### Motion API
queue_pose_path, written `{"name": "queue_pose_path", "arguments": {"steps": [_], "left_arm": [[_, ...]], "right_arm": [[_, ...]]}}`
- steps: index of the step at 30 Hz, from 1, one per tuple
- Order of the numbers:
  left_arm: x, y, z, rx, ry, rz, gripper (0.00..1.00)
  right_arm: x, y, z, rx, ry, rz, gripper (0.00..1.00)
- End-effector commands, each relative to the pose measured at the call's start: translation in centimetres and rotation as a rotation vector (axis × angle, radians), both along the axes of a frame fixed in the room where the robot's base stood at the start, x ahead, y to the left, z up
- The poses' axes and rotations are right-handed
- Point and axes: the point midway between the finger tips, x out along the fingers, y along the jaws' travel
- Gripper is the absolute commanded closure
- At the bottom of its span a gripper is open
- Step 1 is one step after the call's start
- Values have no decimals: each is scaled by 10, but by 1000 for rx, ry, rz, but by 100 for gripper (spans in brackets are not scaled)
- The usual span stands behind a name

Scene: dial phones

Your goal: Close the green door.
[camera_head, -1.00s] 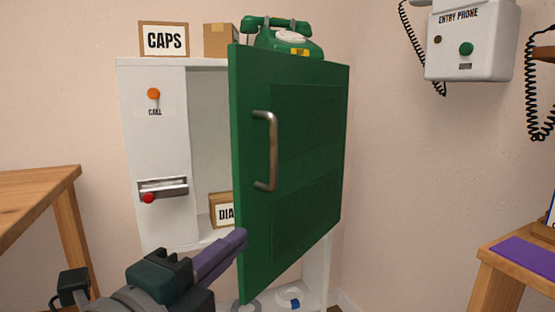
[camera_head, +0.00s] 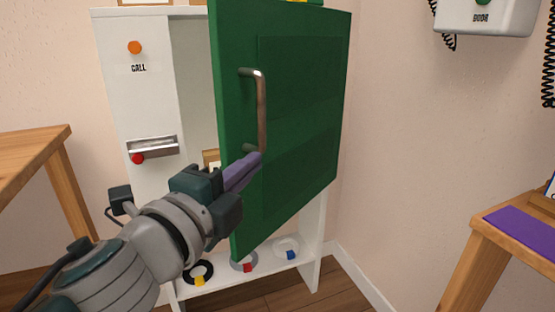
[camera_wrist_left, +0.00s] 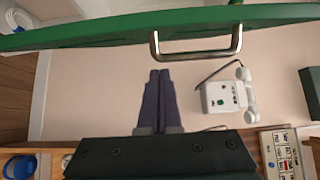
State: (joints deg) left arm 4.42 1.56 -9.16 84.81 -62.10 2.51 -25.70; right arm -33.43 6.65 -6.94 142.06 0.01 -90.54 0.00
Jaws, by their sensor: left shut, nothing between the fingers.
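The green door (camera_head: 295,120) stands open on the white cabinet (camera_head: 112,80), with its front face turned partly to the right. Its metal handle (camera_head: 262,110) is on the left part of that face. My left gripper (camera_head: 252,163) is shut and empty, with its purple fingers just below the lower end of the handle. In the left wrist view the door (camera_wrist_left: 80,32) is a green strip across the top, and the handle (camera_wrist_left: 196,50) lies beyond the shut fingertips (camera_wrist_left: 160,74), apart from them. My right gripper is not in view.
Dial rings, one with a yellow tab (camera_head: 199,273), lie on the cabinet's bottom shelf. A wooden table (camera_head: 32,160) stands at the left and another (camera_head: 500,240) at the right. The white entry phone (camera_head: 485,18) hangs on the right wall.

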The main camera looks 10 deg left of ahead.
Motion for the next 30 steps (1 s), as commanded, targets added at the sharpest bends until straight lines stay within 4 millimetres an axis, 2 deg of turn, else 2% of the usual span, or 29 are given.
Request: {"name": "queue_pose_path", "arguments": {"steps": [1, 3, 9, 24, 30], "left_arm": [[9, 0, 0, 2, -2, 1, 100], [12, 14, 0, 4, 0, 2, 100], [20, 32, 0, 1, 1, 1, 100], [22, 37, -1, 1, 0, -5, 100], [33, 56, -4, 9, -2, -60, 100]], "right_arm": [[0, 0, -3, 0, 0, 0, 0], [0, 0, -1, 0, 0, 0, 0], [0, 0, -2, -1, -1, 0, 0], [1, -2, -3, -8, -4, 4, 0], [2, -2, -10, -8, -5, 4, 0]]}}
